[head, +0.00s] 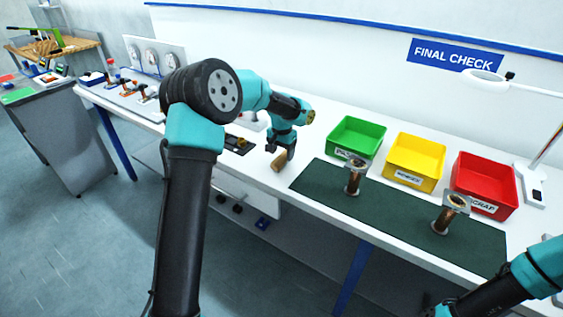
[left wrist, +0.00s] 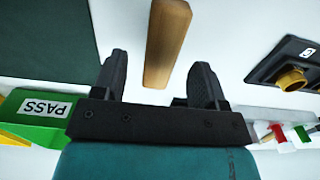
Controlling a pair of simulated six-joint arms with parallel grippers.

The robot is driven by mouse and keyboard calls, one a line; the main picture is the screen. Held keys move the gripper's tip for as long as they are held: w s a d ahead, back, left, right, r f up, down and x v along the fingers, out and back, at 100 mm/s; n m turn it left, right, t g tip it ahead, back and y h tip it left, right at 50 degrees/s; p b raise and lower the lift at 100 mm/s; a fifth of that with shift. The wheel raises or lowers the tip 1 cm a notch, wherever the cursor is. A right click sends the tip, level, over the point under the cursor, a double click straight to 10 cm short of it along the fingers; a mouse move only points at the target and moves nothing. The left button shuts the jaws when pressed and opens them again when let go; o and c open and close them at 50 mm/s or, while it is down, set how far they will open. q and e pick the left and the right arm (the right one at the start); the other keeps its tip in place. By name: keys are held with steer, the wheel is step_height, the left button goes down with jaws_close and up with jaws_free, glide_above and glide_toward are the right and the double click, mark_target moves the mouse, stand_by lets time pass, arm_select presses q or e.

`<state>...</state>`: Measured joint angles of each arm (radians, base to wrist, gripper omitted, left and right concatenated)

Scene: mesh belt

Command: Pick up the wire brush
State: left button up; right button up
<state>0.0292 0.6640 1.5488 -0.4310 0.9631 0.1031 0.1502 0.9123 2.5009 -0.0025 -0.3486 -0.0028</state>
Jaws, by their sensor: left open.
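The wire brush (head: 279,160) shows as a light wooden piece on the white bench, left of the dark green mat. Its bristles cannot be made out. In the left wrist view, its wooden handle (left wrist: 165,40) runs from the top edge down to between my fingers. My left gripper (head: 288,150) is right at the brush, partly covering it in the head view. In the left wrist view, my left gripper (left wrist: 160,72) is open, with a finger on each side of the handle and gaps between. My right arm shows at the lower right, its gripper out of frame.
Green (head: 357,136), yellow (head: 414,161) and red (head: 485,184) bins stand behind the green mat (head: 385,215). Two spool-shaped metal parts (head: 354,176) (head: 450,213) stand on it. A black plate with a brass fitting (left wrist: 290,76) lies beside the brush. A lamp (head: 533,170) stands far right.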

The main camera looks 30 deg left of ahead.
mark_target(282, 157)
arm_select(q)
steer(key=shift+f, duration=1.85)
steer(key=shift+c, duration=0.4)
steer(key=c, duration=1)
steer(key=shift+r, duration=0.5)
step_height(282, 157, up, 3)
steer(key=shift+f, duration=0.2)
steer(key=s+d, duration=0.2)
steer(key=s, duration=0.2)
steer(key=s+d+r, duration=0.1)
steer(key=s+d, duration=0.2)
steer(key=s, duration=0.2)
steer(key=s+d, duration=0.2)
steer(key=s, duration=0.3)
steer(key=shift+s+d+r, duration=0.1)
steer(key=shift+d+r, duration=0.05)
steer(key=shift+r, duration=0.05)
